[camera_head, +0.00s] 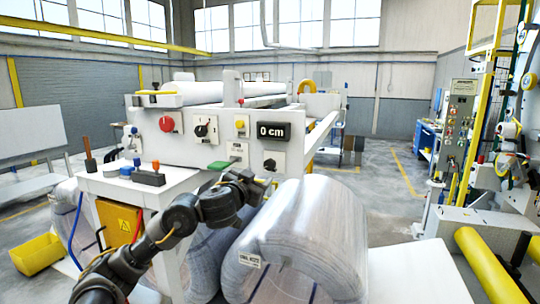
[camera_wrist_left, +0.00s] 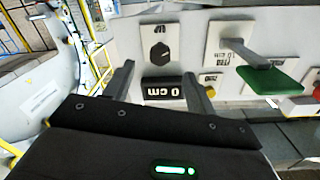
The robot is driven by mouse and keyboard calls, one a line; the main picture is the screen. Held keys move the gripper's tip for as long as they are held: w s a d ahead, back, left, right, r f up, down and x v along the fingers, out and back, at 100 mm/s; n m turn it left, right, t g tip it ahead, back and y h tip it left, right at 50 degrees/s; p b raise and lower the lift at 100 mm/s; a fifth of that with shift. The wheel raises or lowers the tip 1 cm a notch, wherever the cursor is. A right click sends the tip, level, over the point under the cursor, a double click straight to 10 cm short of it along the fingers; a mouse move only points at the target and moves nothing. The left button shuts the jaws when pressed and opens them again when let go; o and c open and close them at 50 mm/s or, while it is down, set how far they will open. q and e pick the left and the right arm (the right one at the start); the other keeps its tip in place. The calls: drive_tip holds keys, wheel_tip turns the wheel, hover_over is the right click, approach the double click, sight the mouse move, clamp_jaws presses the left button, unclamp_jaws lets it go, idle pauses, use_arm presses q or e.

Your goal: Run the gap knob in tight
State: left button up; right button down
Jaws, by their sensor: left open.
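A black knob (camera_head: 270,164) on a white plate sits at the lower right of the machine's front panel, under the 0 cm display (camera_head: 273,131); I take it as the gap knob. In the left wrist view, which is upside down, the knob (camera_wrist_left: 160,53) and the display (camera_wrist_left: 166,89) lie ahead of the gripper. My left gripper (camera_head: 258,182) is open and empty, just in front of and below the knob. Its fingers (camera_wrist_left: 160,74) point at the panel with a gap to the knob. The knob's label is too small to read surely. My right gripper is not in view.
A green-handled lever (camera_head: 220,164) sits left of the knob. Another black knob (camera_head: 205,130), a red button (camera_head: 167,123) and a yellow button (camera_head: 240,124) are higher up. A wrapped coil (camera_head: 310,240) stands close below the gripper on the right.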

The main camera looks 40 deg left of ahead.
sight(268, 166)
use_arm(q)
drive_tip(key=x, duration=0.7)
drive_tip(key=r+x, duration=0.1)
drive_tip(key=x, duration=0.2)
drive_tip(key=shift+w+a, duration=0.15)
drive_tip(key=shift+w, duration=0.15)
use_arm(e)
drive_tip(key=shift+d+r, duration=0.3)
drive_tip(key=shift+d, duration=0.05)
use_arm(q)
drive_tip(key=shift+f, duration=0.1)
drive_tip(key=c, duration=0.9)
drive_tip(key=shift+c, duration=0.5)
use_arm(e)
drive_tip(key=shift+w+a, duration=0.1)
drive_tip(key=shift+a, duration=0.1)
